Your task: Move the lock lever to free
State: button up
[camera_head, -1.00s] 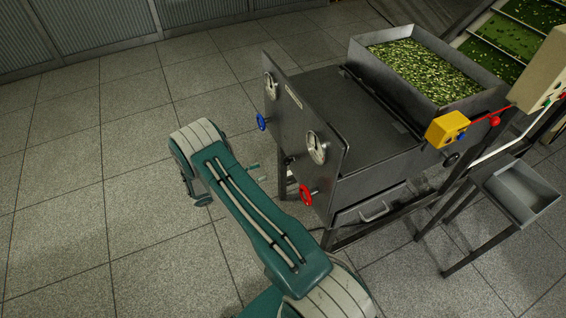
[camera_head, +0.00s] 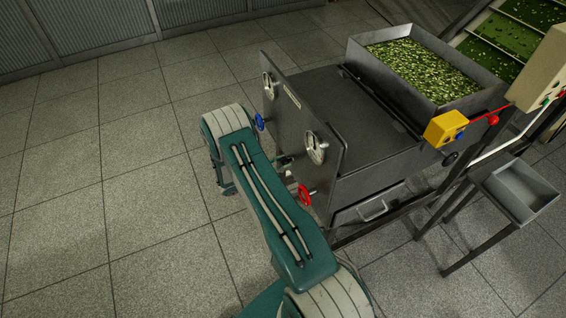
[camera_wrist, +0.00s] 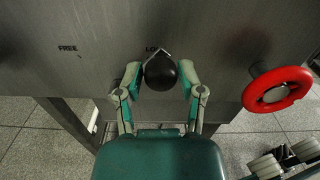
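The lock lever shows in the wrist view as a black ball knob (camera_wrist: 160,73) on a thin metal stem, in front of a grey metal panel (camera_wrist: 100,30). It stands at a partly covered label beginning "LO" (camera_wrist: 151,49); the label "FREE" (camera_wrist: 68,48) is to its left. My gripper (camera_wrist: 160,76) has its fingers spread, one on each side of the knob. Small gaps seem to remain, but contact is hard to judge. In the head view the lever and fingertips are largely hidden behind my arm, near the machine's front panel (camera_head: 290,115).
A red handwheel (camera_wrist: 277,90) sits right of the knob; it also shows in the head view (camera_head: 305,195). A blue handwheel (camera_head: 259,122) is on the panel's far side. A tray of green pieces (camera_head: 480,92) tops the machine. Open tiled floor (camera_head: 100,200) lies left.

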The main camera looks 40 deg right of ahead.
grip_shut()
